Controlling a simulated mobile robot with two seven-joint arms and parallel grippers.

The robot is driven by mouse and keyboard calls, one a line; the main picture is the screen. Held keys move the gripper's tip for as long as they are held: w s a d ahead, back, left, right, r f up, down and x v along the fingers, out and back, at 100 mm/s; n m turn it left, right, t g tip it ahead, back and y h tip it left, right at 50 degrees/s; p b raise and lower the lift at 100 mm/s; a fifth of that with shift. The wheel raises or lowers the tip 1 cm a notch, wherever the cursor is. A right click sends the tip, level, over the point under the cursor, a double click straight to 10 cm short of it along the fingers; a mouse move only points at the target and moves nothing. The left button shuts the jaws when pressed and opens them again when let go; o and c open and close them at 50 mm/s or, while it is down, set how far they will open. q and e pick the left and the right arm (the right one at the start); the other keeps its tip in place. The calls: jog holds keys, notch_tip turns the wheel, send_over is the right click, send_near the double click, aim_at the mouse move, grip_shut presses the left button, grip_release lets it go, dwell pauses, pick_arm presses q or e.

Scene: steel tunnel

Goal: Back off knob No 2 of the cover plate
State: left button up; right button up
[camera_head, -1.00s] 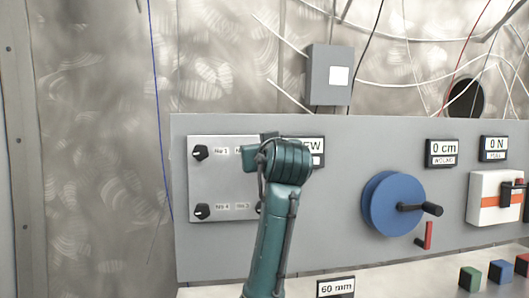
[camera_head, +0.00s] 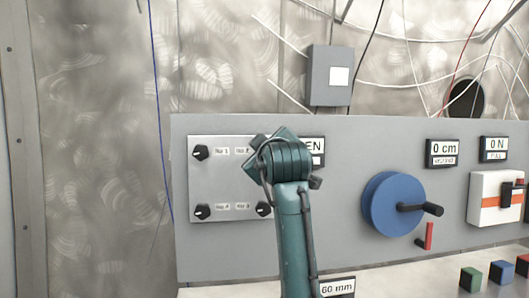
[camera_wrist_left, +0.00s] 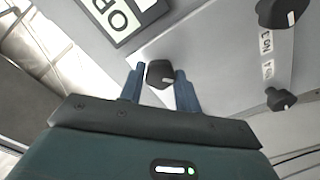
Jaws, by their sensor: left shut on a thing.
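The cover plate (camera_head: 225,180) is a light grey square on the grey panel. Black knobs No 1 (camera_head: 201,152), No 4 (camera_head: 202,211) and No 3 (camera_head: 263,209) show at its corners. My teal left wrist covers the No 2 corner, beside the No 2 label (camera_head: 242,151), and hides the fingertips there. In the left wrist view my left gripper (camera_wrist_left: 160,84) has its blue fingers shut on a black knob (camera_wrist_left: 160,72), at the No 2 place. Whether it is still seated cannot be told. My right gripper is not in view.
A display partly behind my wrist ends in "EN" (camera_head: 314,146); the wrist view shows its "OP" (camera_wrist_left: 125,12). To the right are a blue crank wheel (camera_head: 385,205), a red lever (camera_head: 429,235) and a white box (camera_head: 485,209). Coloured blocks (camera_head: 499,271) stand below right.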

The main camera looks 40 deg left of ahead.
pick_arm(q)
jog(key=shift+n+p, duration=0.75)
jog(key=shift+n, duration=3.15)
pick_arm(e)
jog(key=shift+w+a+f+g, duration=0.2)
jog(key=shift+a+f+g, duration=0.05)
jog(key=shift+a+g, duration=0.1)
pick_arm(q)
jog(key=shift+f+n, duration=0.1)
jog(key=shift+n, duration=0.2)
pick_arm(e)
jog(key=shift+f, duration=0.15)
pick_arm(q)
jog(key=o, duration=1)
jog(key=shift+d, duration=0.1)
